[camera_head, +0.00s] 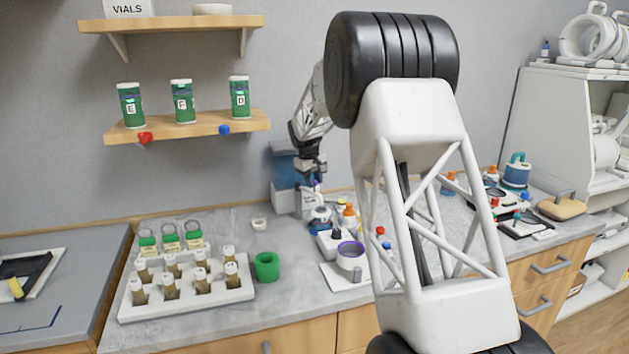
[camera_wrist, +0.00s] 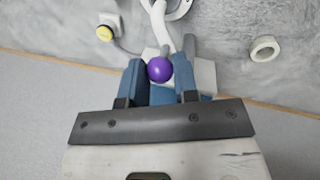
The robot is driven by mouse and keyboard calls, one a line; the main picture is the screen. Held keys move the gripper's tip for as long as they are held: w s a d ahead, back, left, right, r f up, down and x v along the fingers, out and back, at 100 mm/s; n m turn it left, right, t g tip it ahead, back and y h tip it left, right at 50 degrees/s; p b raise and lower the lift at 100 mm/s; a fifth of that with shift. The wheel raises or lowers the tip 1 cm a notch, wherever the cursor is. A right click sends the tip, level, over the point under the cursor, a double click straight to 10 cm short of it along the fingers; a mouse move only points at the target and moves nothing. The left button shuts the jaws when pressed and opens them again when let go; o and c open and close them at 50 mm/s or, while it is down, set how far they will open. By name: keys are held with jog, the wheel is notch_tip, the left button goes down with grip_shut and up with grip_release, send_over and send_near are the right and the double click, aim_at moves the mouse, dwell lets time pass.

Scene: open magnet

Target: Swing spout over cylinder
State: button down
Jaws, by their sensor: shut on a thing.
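My gripper (camera_head: 314,178) is at the back of the bench by the wall. In the wrist view its two blue fingers (camera_wrist: 158,66) are shut on a purple ball-shaped knob (camera_wrist: 160,69). A white curved tube (camera_wrist: 161,28), which looks like the spout, runs from beside the knob to the top of that view. In the head view a blue and white device (camera_head: 320,217) stands below my gripper; the spout's end is too small to make out. Which vessel lies under the spout cannot be told.
A green cup (camera_head: 267,267) and a rack of brown vials (camera_head: 185,288) are to the left. An orange-topped bottle (camera_head: 350,218) stands close to the device. A white ring-shaped cup (camera_wrist: 264,49) lies right of the fingers. My arm hides part of the bench.

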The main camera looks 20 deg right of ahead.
jog(key=shift+a, duration=0.1)
jog(key=c, duration=0.9)
grip_release()
jog(key=shift+r, duration=0.1)
jog(key=r, duration=0.2)
jog(key=a+r, duration=0.1)
jog(key=r, duration=0.4)
jog(key=shift+s+a+r, duration=0.2)
jog(key=shift+s+r, duration=0.05)
